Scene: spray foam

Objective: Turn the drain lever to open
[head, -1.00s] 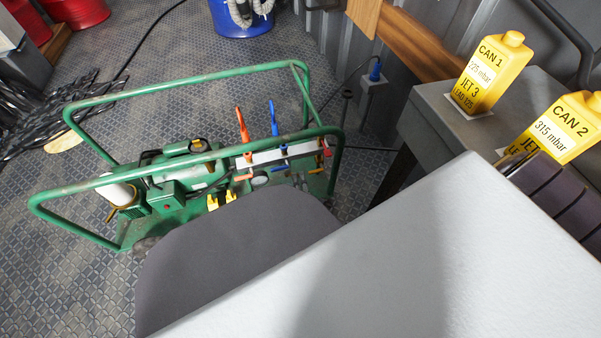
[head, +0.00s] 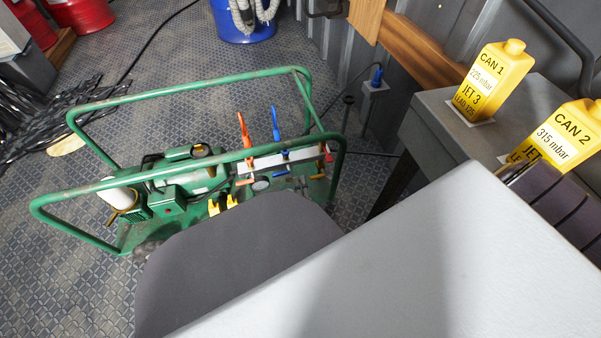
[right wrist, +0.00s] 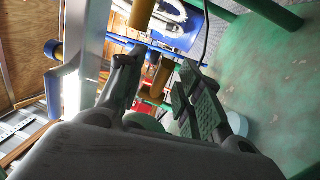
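A green-framed pump cart (head: 180,167) stands on the floor in the head view. Its white manifold bar (head: 300,155) carries an upright orange lever (head: 244,130), an upright blue lever (head: 276,124) and small coloured handles below. I cannot tell which is the drain lever. My right gripper (right wrist: 158,66) is open in the right wrist view. Brass-coloured stems (right wrist: 160,74) show in the gap between its fingers, with no clear contact. A blue handle (right wrist: 53,80) is left of the fingers. My own arm hides much of the cart's near side in the head view. My left gripper is not in view.
Yellow cans, CAN 1 (head: 492,82) and CAN 2 (head: 560,137), stand on a grey bench (head: 436,118) at right. A blue drum (head: 243,25) is at the back. Black cables (head: 40,115) lie at left.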

